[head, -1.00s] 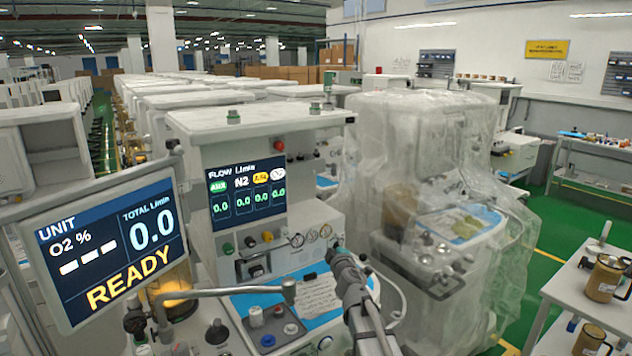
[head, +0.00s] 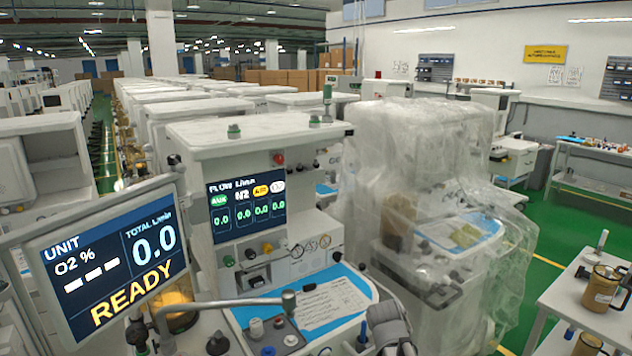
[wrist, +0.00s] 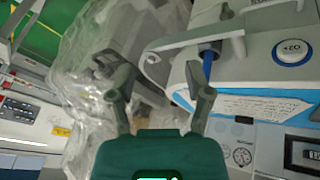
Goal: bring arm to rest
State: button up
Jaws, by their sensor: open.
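My gripper (wrist: 160,74) shows in the wrist view with its two grey fingers spread apart and nothing between them. Beyond it are the plastic-wrapped cart at the left and the near anaesthesia cart (wrist: 262,75) at the right.
A monitor (head: 110,262) reading READY stands at the near left. The plastic-wrapped cart (head: 430,190) is right of the near cart. A white table (head: 575,305) with brass-coloured canisters (head: 603,288) is at the right. Green floor (head: 545,240) lies open between them.

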jog(key=s+a+f+g+y, duration=0.1)
jog(key=s+a+g+y, duration=0.2)
jog(key=s, duration=0.8)
jog(key=shift+a+m+g+p, duration=0.15)
jog(key=shift+m+g+p, duration=0.25)
jog(key=shift+g, duration=0.5)
jog(key=shift+w, duration=0.1)
